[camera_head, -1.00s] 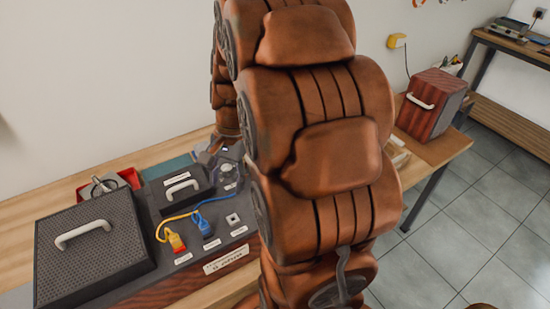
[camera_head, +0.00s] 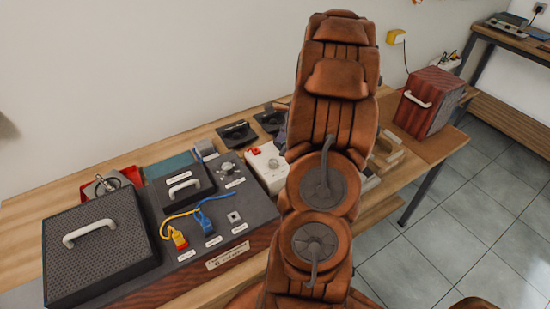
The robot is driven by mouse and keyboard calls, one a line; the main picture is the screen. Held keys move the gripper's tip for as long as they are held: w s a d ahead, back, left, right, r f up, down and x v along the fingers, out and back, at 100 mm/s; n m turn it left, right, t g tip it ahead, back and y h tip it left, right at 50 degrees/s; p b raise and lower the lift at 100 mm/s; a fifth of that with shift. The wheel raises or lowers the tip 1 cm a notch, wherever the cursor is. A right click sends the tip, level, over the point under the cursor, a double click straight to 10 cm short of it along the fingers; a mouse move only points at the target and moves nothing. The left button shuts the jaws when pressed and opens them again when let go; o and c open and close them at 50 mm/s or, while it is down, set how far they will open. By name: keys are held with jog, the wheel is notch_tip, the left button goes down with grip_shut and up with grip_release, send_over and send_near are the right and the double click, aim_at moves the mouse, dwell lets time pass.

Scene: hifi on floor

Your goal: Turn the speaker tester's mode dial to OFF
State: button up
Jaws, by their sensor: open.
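The speaker tester (camera_head: 262,212) is a dark panel on a reddish wooden base, at the left of the bench. Its dial (camera_head: 228,168) is a round grey knob near the panel's back right corner, in plain view. Its pointer and label are too small to read. A yellow plug (camera_head: 179,239) and a blue plug (camera_head: 208,227) with cords sit in front of the dial. My arm rises at the centre, right of the tester. My gripper is hidden behind the arm, apart from the dial.
A perforated black box (camera_head: 100,250) with a white handle covers the tester's left side. A white box (camera_head: 272,168) with a red switch and a knob stands right of the dial, close to my arm. A red-brown case (camera_head: 428,103) stands at the bench's right end.

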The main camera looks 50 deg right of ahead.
aim_at(274, 162)
jog(key=shift+p+x, duration=1)
jog(key=shift+x, duration=2.5)
grip_shut()
